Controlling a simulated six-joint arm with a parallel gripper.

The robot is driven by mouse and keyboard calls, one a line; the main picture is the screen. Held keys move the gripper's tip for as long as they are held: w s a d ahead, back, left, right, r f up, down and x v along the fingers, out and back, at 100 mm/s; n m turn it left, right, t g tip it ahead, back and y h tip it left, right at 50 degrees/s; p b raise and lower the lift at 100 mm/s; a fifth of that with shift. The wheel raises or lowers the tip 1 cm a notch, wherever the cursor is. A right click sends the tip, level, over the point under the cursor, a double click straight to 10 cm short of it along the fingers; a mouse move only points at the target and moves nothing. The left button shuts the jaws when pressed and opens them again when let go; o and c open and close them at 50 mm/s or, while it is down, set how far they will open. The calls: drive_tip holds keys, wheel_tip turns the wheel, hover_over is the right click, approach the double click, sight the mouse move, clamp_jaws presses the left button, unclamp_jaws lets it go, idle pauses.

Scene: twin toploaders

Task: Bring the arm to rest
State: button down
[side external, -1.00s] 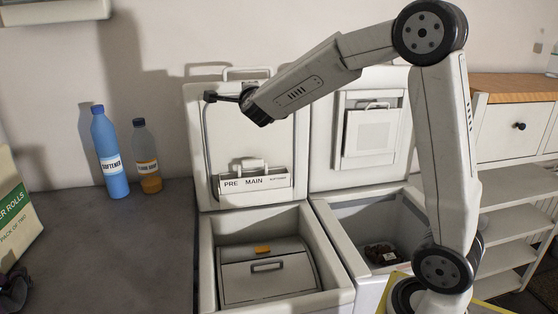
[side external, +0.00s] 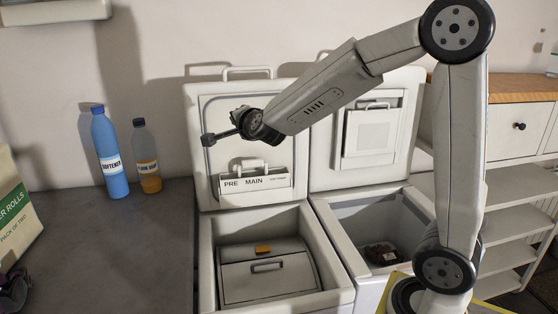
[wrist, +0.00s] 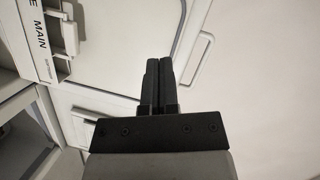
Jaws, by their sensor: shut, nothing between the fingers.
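My gripper (side external: 208,139) is at the end of my raised arm, in front of the open lid of the left toploader (side external: 208,180). Its fingers point left in the side view. In the wrist view my gripper (wrist: 160,66) shows its two dark fingers together, with nothing between them. The left toploader's drum flap (side external: 268,277) looks closed, with a small orange piece (side external: 263,249) on it. The right toploader (side external: 342,222) also has its lid up, and dark items (side external: 381,254) lie inside.
A blue softener bottle (side external: 110,160) and an orange-bottomed bottle (side external: 148,165) stand on the grey counter (side external: 120,240) at left. A detergent drawer (side external: 255,184) marked PRE and MAIN is on the left lid. A white cabinet (side external: 513,130) and shelves are at right.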

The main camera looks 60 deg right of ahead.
drive_tip(key=s+a+f+n+g+y, duration=0.35)
drive_tip(key=s+a+f+n, duration=0.2)
drive_tip(key=f+n, duration=0.2)
drive_tip(key=s+a+f+n+g+y, duration=0.3)
drive_tip(key=s+a+f+n+y, duration=0.15)
drive_tip(key=s+f+n, duration=0.35)
drive_tip(key=s+a+f+n+g, duration=0.1)
drive_tip(key=s+f+n+g, duration=0.3)
drive_tip(key=s, duration=0.4)
drive_tip(key=shift+a+f+n, duration=0.3)
drive_tip(key=shift+f+n, duration=0.05)
drive_tip(key=shift+f, duration=0.5)
drive_tip(key=shift+g, duration=0.25)
